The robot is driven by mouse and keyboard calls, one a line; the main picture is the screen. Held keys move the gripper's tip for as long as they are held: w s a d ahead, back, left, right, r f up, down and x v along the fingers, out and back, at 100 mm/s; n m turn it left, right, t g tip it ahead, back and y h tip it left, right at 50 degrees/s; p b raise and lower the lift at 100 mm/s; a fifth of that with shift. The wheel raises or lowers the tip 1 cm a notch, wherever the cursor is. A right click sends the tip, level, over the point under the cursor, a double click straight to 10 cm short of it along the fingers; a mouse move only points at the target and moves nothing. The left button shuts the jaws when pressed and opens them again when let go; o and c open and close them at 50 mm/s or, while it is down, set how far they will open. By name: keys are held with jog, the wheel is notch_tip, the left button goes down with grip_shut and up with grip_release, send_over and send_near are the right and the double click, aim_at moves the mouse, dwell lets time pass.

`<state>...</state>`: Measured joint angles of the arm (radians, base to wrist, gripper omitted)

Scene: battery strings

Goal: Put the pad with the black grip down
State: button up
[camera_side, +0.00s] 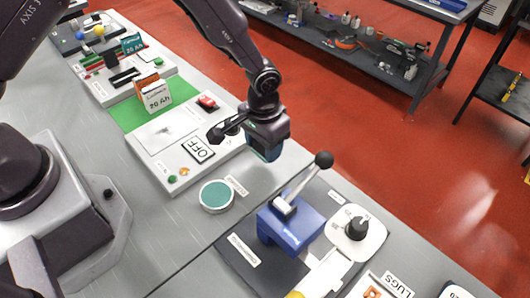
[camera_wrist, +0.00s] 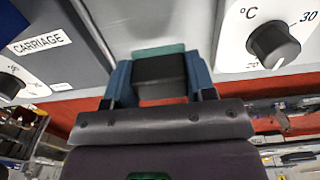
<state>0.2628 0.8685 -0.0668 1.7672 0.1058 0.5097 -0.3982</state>
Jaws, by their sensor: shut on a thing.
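My gripper (camera_wrist: 160,84) is shut on a black grip (camera_wrist: 160,70) in the wrist view, with one blue finger on each side. The teal edge of the pad (camera_wrist: 158,50) shows just beyond the black grip. In the side view my gripper (camera_side: 265,153) hangs near the right edge of a white board with an OFF label. The pad is hard to make out there, and I cannot tell its height above the surface.
A round teal-topped dish (camera_side: 215,195) stands on the grey bench. A blue block with a ball-ended lever (camera_side: 303,183) and a dial (camera_side: 357,228) stand at the right. Bare bench lies left of the dish.

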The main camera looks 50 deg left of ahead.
jog(key=shift+w+f, duration=0.15)
jog(key=shift+f, duration=1.6)
jog(key=shift+f, duration=0.15)
jog(key=o, duration=0.9)
jog(key=shift+o, duration=0.2)
